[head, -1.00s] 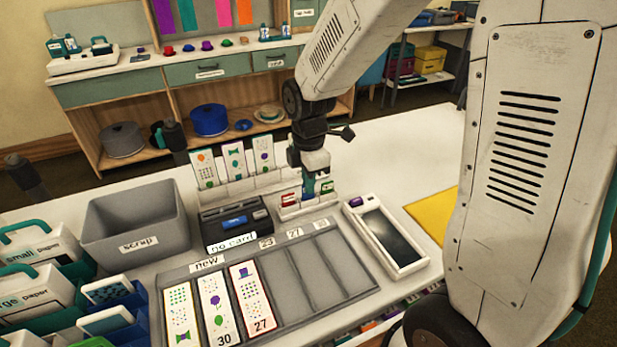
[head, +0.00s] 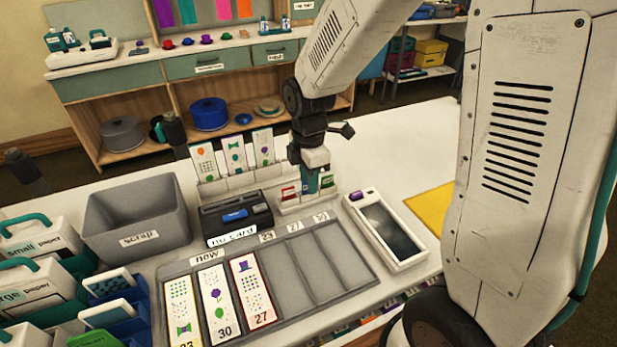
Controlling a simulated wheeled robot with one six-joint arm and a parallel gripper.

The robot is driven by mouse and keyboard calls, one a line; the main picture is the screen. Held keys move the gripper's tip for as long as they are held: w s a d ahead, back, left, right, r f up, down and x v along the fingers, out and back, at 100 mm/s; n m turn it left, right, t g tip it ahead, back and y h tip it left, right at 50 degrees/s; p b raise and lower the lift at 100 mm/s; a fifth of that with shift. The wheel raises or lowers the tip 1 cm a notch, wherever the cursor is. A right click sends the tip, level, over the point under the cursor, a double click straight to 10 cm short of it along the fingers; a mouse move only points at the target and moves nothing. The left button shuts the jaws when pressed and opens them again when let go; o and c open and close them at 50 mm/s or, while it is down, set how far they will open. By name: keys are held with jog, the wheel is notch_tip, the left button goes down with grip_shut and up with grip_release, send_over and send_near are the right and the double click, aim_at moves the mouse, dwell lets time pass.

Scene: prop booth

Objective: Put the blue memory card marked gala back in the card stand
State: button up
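The small white card stand (head: 291,209) is on the table behind the tray's numbered labels. A red card (head: 288,191) stands at its left and a green card (head: 327,181) at its right. My gripper (head: 309,188) points down at the middle of the stand, its teal fingers between those two cards. I cannot make out the gala card for certain. The fingertips are too small and partly hidden to tell whether they hold a card. A dark device (head: 262,217) labelled "no card" has a blue piece (head: 235,215) on top, which I cannot identify.
A grey tray (head: 345,268) with long printed strips lies in front of the stand. A white-framed tablet (head: 408,262) lies to its right. A grey scrap bin (head: 140,240) is at left. Paper strips (head: 233,157) stand in a white holder close behind. The right back table is clear.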

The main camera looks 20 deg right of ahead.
notch_tip(320, 180, up, 8)
jog(key=shift+f, duration=0.1)
dwell(0.4)
dwell(0.5)
jog(key=s+d+r+m, duration=0.1)
jog(key=s+r+m, duration=0.2)
jog(key=s+m, duration=0.3)
jog(key=s+d+r+m, duration=0.1)
jog(key=s+r+m, duration=0.2)
jog(key=s+m, duration=0.3)
jog(key=s+d+r+m+t, duration=0.1)
jog(key=s+r+m, duration=0.2)
jog(key=s+m, duration=0.3)
jog(key=shift+s, duration=2.5)
